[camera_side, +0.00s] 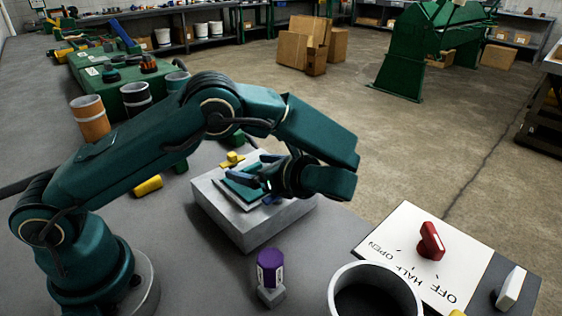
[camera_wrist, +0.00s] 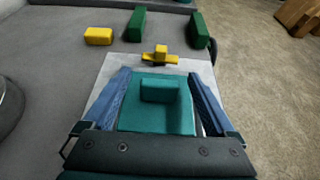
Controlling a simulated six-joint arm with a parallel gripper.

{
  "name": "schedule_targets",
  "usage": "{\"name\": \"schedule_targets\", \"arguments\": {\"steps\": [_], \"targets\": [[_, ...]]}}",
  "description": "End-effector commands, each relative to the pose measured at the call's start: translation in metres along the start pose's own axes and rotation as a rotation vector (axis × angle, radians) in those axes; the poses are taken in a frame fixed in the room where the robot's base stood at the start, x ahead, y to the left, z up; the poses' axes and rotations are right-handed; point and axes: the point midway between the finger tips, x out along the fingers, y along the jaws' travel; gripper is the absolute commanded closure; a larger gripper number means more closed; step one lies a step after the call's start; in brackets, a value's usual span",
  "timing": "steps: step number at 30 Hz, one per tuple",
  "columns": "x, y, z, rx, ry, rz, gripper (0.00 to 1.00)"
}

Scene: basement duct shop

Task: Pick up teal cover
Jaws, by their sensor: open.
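The teal cover (camera_wrist: 157,117) is a flat square plate with a raised block handle (camera_wrist: 159,90) on top. It lies on a light grey block (camera_wrist: 110,68), and in the side view the cover (camera_side: 240,188) shows partly behind my gripper. My gripper (camera_wrist: 159,78) is open, with one blue finger on each side of the cover. I cannot tell whether the fingers touch its edges. In the side view my gripper (camera_side: 252,172) is low over the grey block (camera_side: 240,227), and my wrist hides part of the cover.
A yellow clip-like piece (camera_wrist: 160,56) sits at the block's far edge. A yellow block (camera_wrist: 98,36) and two green blocks (camera_wrist: 136,24) (camera_wrist: 199,30) lie beyond. A purple-topped piece (camera_side: 270,268), a grey round container (camera_side: 375,292) and a dial panel with a red knob (camera_side: 431,241) stand nearer the camera.

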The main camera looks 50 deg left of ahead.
Motion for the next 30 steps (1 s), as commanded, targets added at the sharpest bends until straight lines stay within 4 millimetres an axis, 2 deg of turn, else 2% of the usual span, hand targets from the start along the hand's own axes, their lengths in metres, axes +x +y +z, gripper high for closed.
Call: {"name": "schedule_targets", "arguments": {"steps": [8, 9, 11, 12, 16, 25, 30], "targets": [[0.003, 0.0, 0.0, -0.001, 0.001, 0.001, 0.09], [0.003, 0.0, 0.0, -0.001, 0.001, 0.001, 0.13], [0.003, 0.0, 0.0, -0.001, 0.001, 0.001, 0.35], [0.003, 0.0, 0.0, -0.001, 0.001, 0.001, 0.51], [0.003, 0.0, 0.0, -0.001, 0.001, 0.001, 1.0], [0.002, 0.0, 0.002, -0.002, 0.001, 0.0, 1.0], [-0.002, 0.0, 0.011, -0.004, 0.001, -0.001, 1.0]]}}
